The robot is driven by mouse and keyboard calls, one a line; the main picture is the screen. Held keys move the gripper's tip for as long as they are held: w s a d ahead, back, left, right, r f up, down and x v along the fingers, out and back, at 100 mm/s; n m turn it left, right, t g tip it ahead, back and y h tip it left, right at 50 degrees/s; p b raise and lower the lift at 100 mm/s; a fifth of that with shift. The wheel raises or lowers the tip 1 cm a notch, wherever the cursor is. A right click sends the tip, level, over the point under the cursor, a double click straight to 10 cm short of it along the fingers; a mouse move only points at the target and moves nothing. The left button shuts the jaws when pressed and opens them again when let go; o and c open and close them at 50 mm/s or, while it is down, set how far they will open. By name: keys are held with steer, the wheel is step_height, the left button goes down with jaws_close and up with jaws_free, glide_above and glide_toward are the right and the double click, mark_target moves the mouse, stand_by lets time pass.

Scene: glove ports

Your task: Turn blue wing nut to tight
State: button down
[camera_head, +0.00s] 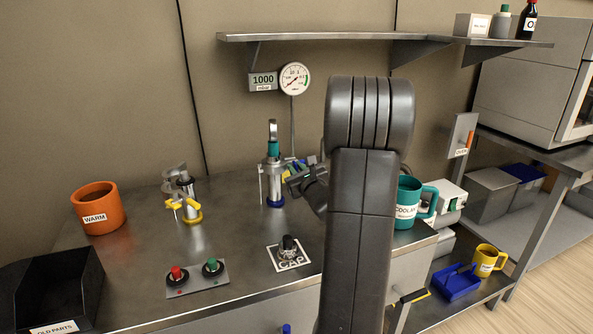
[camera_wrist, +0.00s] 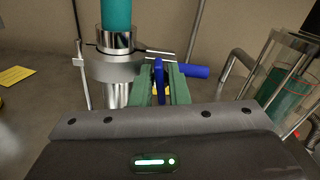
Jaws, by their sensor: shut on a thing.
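The blue wing nut (camera_wrist: 158,78) is between the green fingers of my gripper (camera_wrist: 161,88) in the wrist view, with one wing upright and a blue bar (camera_wrist: 195,71) reaching right. My gripper is shut on it. The nut is beside the metal clamp collar (camera_wrist: 115,70) around a steel tube with a teal upper part (camera_wrist: 116,14). In the head view my gripper (camera_head: 289,172) reaches left to this column (camera_head: 273,178), which has a blue base ring. The fingers hide part of the nut, and its tightness cannot be told.
A yellow-based clamp column (camera_head: 188,203) stands to the left, near an orange WARM mug (camera_head: 97,208). A red and green button panel (camera_head: 196,278) and a black-knobbed CAP (camera_head: 289,248) are in front. A teal mug (camera_head: 408,200) stands right of my arm. A gauge (camera_head: 294,79) is behind.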

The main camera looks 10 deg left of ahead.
steer(key=shift+m, duration=0.8)
steer(key=c, duration=1.4)
jaws_free()
steer(key=shift+d, duration=0.1)
